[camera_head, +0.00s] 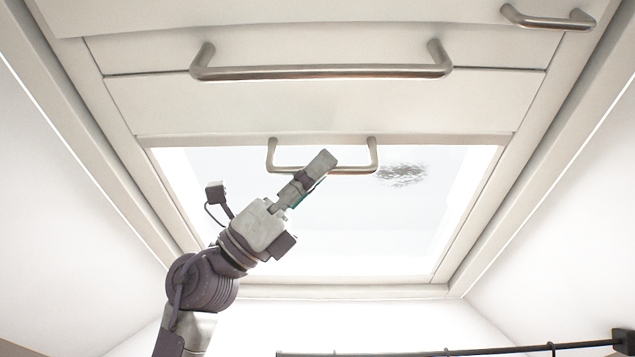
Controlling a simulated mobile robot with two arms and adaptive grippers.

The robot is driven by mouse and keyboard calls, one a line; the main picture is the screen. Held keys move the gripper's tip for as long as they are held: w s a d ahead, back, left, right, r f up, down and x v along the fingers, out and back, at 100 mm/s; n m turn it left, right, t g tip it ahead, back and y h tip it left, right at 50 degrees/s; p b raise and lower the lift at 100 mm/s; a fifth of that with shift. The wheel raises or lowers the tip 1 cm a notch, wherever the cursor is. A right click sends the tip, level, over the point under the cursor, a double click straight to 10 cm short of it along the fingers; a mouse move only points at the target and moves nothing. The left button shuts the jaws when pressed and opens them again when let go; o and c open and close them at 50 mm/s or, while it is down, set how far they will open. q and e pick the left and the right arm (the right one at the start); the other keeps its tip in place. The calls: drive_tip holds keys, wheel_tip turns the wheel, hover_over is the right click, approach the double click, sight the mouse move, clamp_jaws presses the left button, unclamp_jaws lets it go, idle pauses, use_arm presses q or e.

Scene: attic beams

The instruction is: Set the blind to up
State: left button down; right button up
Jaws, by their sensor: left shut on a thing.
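A skylight in the sloped ceiling has a pale blind (320,112) across the upper part of its opening. Below the blind's lower edge, the bright glass (370,230) is uncovered. A small metal handle (357,172) hangs at that lower edge, in front of the glass. My left gripper (318,166) reaches up from below and is shut on the middle of this handle's bar. The gripper hides that part of the bar. My right gripper is not in view.
A long metal handle (320,72) is on the frame above the blind, and another handle (548,21) is at the top right. A dark smudge (401,175) shows on the glass. A dark rail (480,351) runs along the bottom right. White sloped walls flank the opening.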

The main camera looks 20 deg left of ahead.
use_arm(q)
drive_tip(key=shift+s+a+r, duration=0.1)
drive_tip(key=shift+a+r, duration=0.05)
drive_tip(key=shift+r, duration=0.15)
drive_tip(key=c, duration=1.2)
unclamp_jaws()
drive_tip(key=shift+s, duration=0.2)
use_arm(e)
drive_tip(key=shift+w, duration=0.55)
use_arm(q)
drive_tip(key=shift+w+f, duration=0.1)
drive_tip(key=shift+f, duration=0.05)
drive_tip(key=shift+w+f, duration=0.1)
drive_tip(key=v, duration=1.1)
drive_tip(key=shift+s+a+f, duration=0.15)
drive_tip(key=shift+s+f, duration=0.1)
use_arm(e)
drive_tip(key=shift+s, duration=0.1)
